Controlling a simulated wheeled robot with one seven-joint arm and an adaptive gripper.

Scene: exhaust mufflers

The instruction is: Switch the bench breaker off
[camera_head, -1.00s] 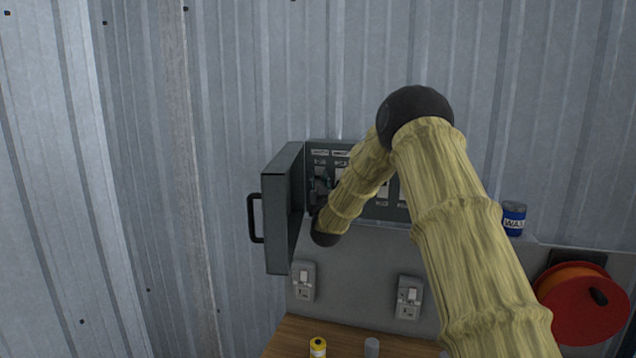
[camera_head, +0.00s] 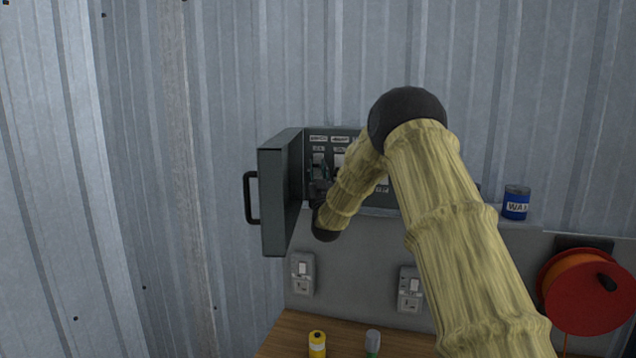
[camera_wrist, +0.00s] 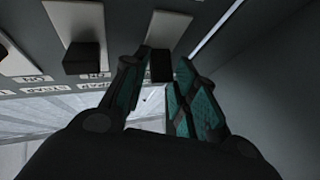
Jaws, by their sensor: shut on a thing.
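The grey breaker panel (camera_head: 309,133) hangs on the wall with its door open to the left. My gripper (camera_wrist: 162,72) is inside it, at the leftmost breaker, next to the door. In the wrist view its teal fingers are closed on a black breaker lever (camera_wrist: 161,64), whose tip shows between them. A second black lever (camera_wrist: 85,58) stands to the left in that view, apart from the fingers. In the head view my gripper (camera_head: 319,188) is small and dark, and my arm hides much of the panel. The labels are too small to read surely.
The open door (camera_head: 278,203) with its handle stands close to my gripper's left. Two wall sockets (camera_head: 302,274) sit below the panel. A blue can (camera_head: 516,203) stands on a ledge to the right, above a red cable reel (camera_head: 585,292). A yellow-capped item (camera_head: 317,344) stands on the wooden bench.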

